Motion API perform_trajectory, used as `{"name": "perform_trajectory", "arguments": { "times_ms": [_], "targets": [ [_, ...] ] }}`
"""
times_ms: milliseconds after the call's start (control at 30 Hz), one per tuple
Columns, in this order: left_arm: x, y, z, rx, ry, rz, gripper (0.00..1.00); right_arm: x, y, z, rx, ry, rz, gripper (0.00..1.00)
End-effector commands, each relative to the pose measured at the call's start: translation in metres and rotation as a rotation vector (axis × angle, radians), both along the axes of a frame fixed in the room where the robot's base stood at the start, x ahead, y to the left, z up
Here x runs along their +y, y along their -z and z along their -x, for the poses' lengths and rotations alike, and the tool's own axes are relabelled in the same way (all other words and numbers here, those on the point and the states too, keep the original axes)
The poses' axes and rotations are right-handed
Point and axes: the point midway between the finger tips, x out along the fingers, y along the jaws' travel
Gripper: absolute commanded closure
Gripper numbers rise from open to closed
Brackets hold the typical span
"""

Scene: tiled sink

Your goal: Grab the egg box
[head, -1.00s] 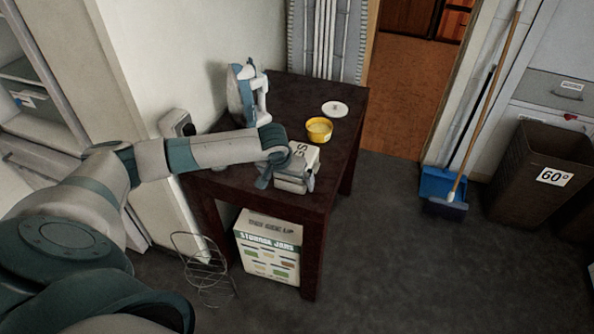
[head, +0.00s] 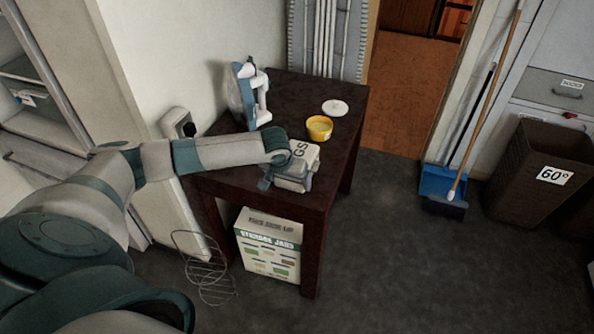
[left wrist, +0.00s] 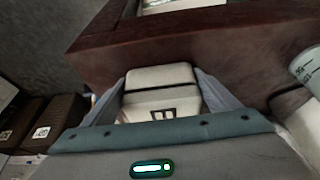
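The egg box (head: 304,155) is a pale carton with dark letters partly showing on its lid. It is at the near end of the dark table (head: 330,185). My left gripper (head: 287,182) reaches it from the left. In the left wrist view the egg box (left wrist: 160,78) lies between the two fingers (left wrist: 160,100), one against each side, so the gripper looks shut on it. I cannot tell whether the box still rests on the table. Part of the box is hidden by my gripper. My right gripper is not in view.
On the table behind the box are a yellow bowl (head: 319,128), a white disc (head: 335,107) and an iron (head: 246,95). A storage jars carton (head: 268,245) stands under the table, with a wire rack (head: 203,268) beside it.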

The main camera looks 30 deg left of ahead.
Motion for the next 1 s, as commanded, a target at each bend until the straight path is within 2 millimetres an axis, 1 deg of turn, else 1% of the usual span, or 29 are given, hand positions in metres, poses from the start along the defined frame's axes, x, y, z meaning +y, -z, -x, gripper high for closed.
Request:
{"name": "perform_trajectory", "arguments": {
  "times_ms": [233,367,467,567,633,800,1000],
  "targets": [
    [0.0,-0.002,-0.001,-0.003,0.0,-0.001,0.56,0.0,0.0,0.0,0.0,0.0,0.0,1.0],
    [0.0,-0.008,-0.001,-0.003,0.0,0.0,0.56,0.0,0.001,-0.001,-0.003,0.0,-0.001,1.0],
    [0.0,-0.017,-0.002,-0.004,0.0,0.001,0.56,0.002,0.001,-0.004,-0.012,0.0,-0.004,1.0],
    [0.0,-0.03,-0.002,-0.005,0.0,0.001,0.56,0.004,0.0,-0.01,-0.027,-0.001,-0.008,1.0],
    [0.0,-0.042,-0.002,-0.007,0.0,0.002,0.56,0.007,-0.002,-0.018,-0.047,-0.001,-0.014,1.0],
    [-0.033,-0.059,0.002,-0.006,0.005,0.004,0.56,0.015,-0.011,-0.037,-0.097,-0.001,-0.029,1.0],
    [-0.07,-0.082,0.007,-0.006,0.004,0.005,0.56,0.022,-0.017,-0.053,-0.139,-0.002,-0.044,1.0]
  ]
}}
